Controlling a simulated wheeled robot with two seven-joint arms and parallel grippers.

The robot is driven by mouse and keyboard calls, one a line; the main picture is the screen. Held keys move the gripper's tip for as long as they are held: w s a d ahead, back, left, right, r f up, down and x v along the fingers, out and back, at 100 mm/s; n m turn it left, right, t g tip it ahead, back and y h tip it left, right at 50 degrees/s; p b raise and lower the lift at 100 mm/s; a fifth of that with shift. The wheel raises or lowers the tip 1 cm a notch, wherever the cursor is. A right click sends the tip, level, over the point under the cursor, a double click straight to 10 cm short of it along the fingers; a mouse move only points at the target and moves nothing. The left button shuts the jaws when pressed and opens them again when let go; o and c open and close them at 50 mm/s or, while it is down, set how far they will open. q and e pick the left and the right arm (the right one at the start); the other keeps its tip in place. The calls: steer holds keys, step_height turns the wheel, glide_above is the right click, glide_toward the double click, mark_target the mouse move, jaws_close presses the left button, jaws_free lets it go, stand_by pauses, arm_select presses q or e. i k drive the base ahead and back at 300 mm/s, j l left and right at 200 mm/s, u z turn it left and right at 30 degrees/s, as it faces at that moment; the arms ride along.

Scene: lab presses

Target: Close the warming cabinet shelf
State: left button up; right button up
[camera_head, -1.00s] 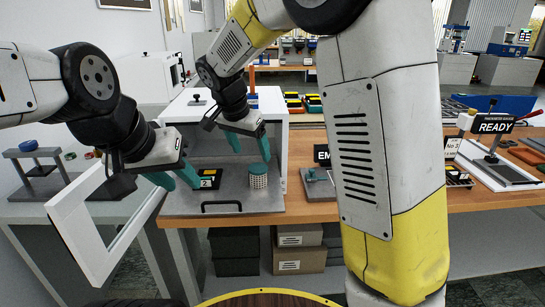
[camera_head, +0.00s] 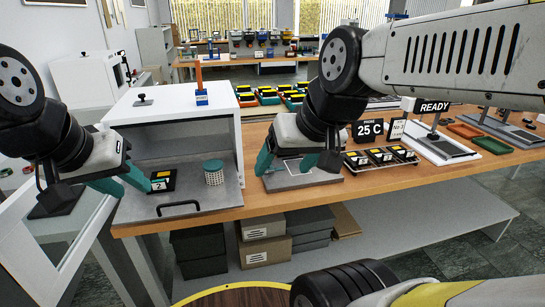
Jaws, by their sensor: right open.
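The warming cabinet (camera_head: 222,108) is a white box on the wooden bench. Its grey shelf (camera_head: 222,200) is pulled out at the front, with a black bar handle (camera_head: 178,208). My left gripper (camera_head: 135,189) is low at the shelf's left side, fingers apart, one tip close beside the black block; contact is unclear. My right gripper (camera_head: 287,168) is open and empty, right of the shelf above a grey plate.
The cabinet's white framed door (camera_head: 62,245) stands open at the left. Boxes (camera_head: 265,250) sit under the bench. Space before the handle looks clear.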

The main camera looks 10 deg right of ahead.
mark_target(192, 195)
steer(key=k+l, duration=0.1)
steer(key=l, duration=0.3)
steer(key=k+l+u, duration=0.1)
steer(key=l, duration=0.3)
steer(key=k+l, duration=0.1)
steer(key=l, duration=0.3)
